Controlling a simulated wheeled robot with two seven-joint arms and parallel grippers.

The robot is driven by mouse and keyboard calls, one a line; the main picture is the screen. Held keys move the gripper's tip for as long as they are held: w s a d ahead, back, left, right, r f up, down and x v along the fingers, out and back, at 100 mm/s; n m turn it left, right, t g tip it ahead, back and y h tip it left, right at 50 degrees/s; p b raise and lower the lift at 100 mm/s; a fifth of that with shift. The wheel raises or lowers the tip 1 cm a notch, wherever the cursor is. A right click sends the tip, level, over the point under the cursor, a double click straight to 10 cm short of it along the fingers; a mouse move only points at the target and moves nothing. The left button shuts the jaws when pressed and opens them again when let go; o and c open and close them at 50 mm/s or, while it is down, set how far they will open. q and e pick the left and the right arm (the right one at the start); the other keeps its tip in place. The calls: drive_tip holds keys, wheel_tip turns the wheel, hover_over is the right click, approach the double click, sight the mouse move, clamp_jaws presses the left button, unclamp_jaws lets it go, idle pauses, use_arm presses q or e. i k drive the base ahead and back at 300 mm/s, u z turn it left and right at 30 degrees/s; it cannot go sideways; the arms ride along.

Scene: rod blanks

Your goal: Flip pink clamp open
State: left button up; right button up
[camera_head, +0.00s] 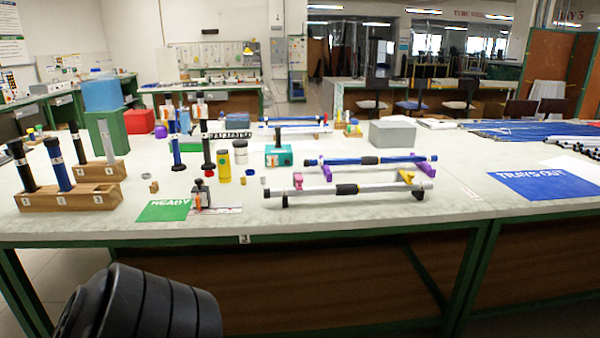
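The pink clamp (298,180) is a small block at the left end of a rod rack on the table, close to the white rod (345,189) with a black sleeve. At this size I cannot tell whether it is open or shut. Purple supports (312,162) stand near the blue rod (372,160) just behind. Neither of my grippers is in view.
A wooden block (95,194) with upright rods stands at the left. A green READY mat (164,211), a yellow bottle (223,167) and a teal box (279,157) lie left of the rack. A blue mat (545,186) lies right. The table front before the rack is clear.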

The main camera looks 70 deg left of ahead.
sight(299, 179)
drive_tip(key=u, duration=1.8)
